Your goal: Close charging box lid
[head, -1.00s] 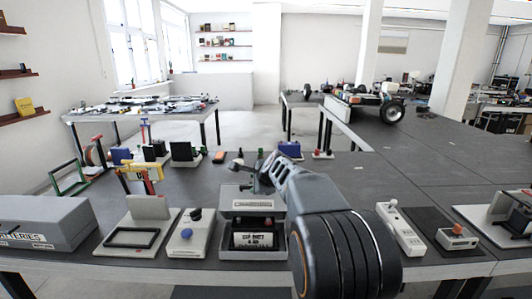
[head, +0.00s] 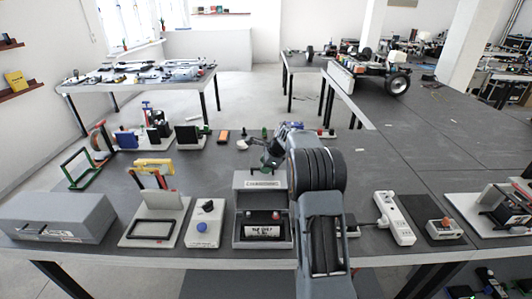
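The grey charging box (head: 240,237) stands near the table's front edge in the head view. Its lid (head: 262,183) is raised at the back, with a label reading "CHARGING" on its face. A dark block with a white label (head: 262,231) sits inside the box. My gripper (head: 268,162) is just behind and above the lid, at its right side, and is partly hidden by my own arm. I cannot tell whether it touches the lid. Its fingers are too small to show whether they are open.
A grey batteries box (head: 60,215) is farther left. A white power strip (head: 394,218) lies to the right. Small items stand behind.

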